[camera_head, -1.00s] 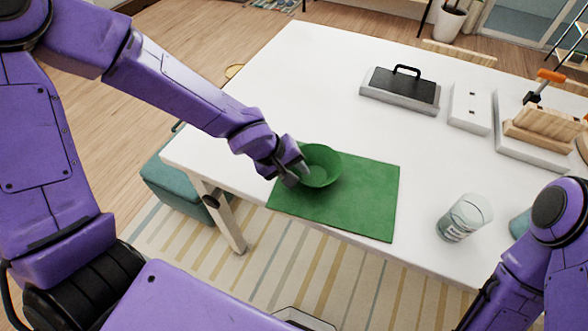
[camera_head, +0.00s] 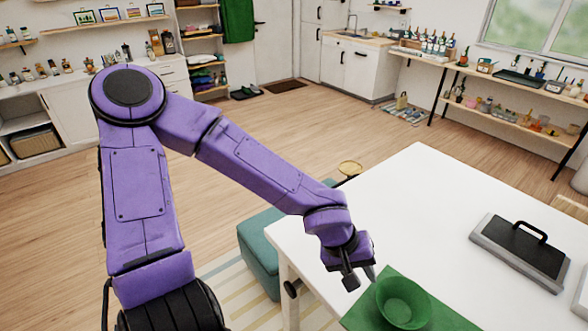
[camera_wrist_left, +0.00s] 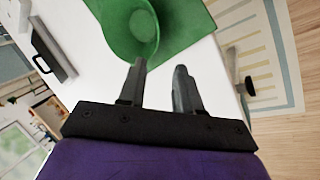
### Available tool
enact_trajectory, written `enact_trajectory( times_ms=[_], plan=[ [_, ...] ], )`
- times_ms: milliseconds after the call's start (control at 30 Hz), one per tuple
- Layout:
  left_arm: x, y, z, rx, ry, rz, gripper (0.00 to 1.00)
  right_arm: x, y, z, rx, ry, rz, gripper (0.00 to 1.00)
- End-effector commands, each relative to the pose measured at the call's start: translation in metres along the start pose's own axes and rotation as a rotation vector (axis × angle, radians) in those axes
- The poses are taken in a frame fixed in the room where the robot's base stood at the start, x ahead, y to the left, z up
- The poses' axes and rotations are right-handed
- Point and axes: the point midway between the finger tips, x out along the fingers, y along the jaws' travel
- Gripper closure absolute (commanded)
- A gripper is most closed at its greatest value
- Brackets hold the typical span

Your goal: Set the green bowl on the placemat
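The green bowl (camera_head: 404,301) sits upright on the green placemat (camera_head: 449,318) near the table's left edge, close to a corner of the mat. The bowl looks empty. It also shows in the left wrist view (camera_wrist_left: 131,28), with the placemat (camera_wrist_left: 186,22) beside and under it. My left gripper (camera_head: 361,279) is just left of the bowl, near the table edge. In the left wrist view its fingers (camera_wrist_left: 160,66) are apart with nothing between them. One fingertip is close to the bowl's rim; I cannot tell if they touch. My right gripper is out of view.
The white table (camera_head: 400,200) is clear behind the mat. A grey tray with a black handled lid (camera_head: 520,247) stands to the right. A teal stool (camera_head: 262,250) is beside the table's left edge.

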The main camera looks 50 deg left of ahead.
Motion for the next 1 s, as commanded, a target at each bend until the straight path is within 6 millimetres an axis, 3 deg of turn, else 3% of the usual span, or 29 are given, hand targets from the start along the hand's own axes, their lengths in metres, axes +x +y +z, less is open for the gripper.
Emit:
enact_trajectory(
  times_ms=[67,233,300,400,500,667,1000],
  plan=[
    [0.018,-0.033,-0.003,-0.021,0.025,-0.124,0.66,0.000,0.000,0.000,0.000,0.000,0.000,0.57],
    [0.062,-0.159,-0.013,-0.025,0.216,-0.554,0.66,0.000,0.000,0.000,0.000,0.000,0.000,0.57],
    [0.073,-0.201,-0.015,0.025,0.313,-0.664,0.66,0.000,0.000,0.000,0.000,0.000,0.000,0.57],
    [0.094,-0.246,-0.005,0.148,0.420,-0.709,0.66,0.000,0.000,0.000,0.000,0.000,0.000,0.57],
    [0.118,-0.269,0.022,0.236,0.425,-0.634,0.66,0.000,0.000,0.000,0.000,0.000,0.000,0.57],
    [0.140,-0.282,0.061,0.265,0.358,-0.522,0.66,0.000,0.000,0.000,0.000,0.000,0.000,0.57],
    [0.142,-0.283,0.066,0.259,0.348,-0.504,0.66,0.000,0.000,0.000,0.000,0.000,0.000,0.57]
  ],
)
